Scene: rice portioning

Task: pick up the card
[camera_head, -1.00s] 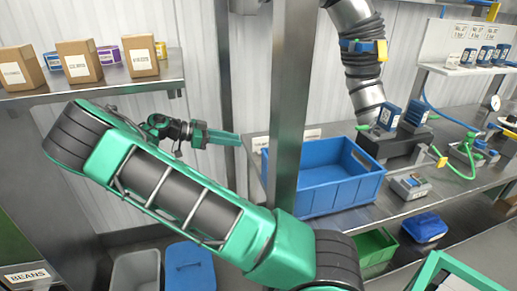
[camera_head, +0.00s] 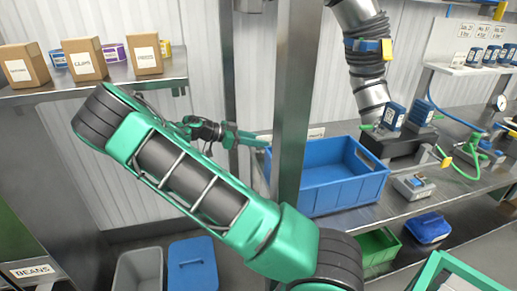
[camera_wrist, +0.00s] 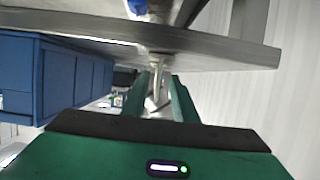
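My gripper (camera_head: 262,140) points right, at the left end of the bench and behind the grey post. In the wrist view, my gripper (camera_wrist: 157,97) has its two green fingers apart, with no object clearly held between them. A small white card-like label (camera_head: 316,133) shows at the back of the bench behind the blue bin, partly hidden by the post. Several small white cards (camera_head: 474,29) are on the upright board at the right. I cannot tell which one is the task's card.
A grey post (camera_head: 294,100) stands in front of the bench. A blue bin (camera_head: 345,192) sits on it, with a scale-like device (camera_head: 413,186) to the right. Cardboard boxes (camera_head: 84,60) stand on the left shelf. Grey and blue bins (camera_head: 192,265) are below.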

